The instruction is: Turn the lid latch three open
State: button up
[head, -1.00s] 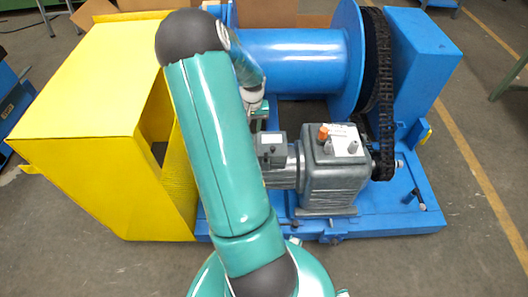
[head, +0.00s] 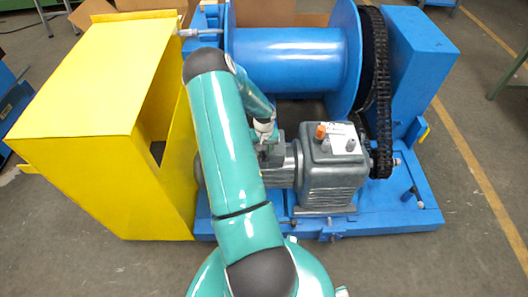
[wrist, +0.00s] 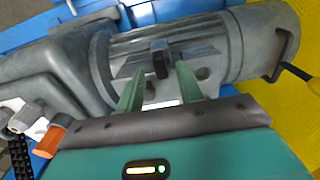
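In the wrist view, my gripper (wrist: 159,72) has its two green fingers apart. A small dark upright block (wrist: 160,58) stands between or just beyond the fingertips, on the grey box on the motor; it looks like a latch, but I cannot tell which one. Contact with a finger is not clear. In the head view, my gripper (head: 268,137) is low over the grey motor (head: 285,174), left of the gearbox (head: 332,180). My arm and gripper hide most of the motor's box and any latches there.
The gearbox carries an orange cap (head: 320,131). A black chain (head: 381,110) runs up to the blue drum (head: 295,60). The yellow guard (head: 85,125) stands close left of my arm. A black-handled lever (head: 412,193) is at right. Open floor lies in front.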

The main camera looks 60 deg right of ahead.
jog(key=shift+f, duration=0.85)
grip_shut()
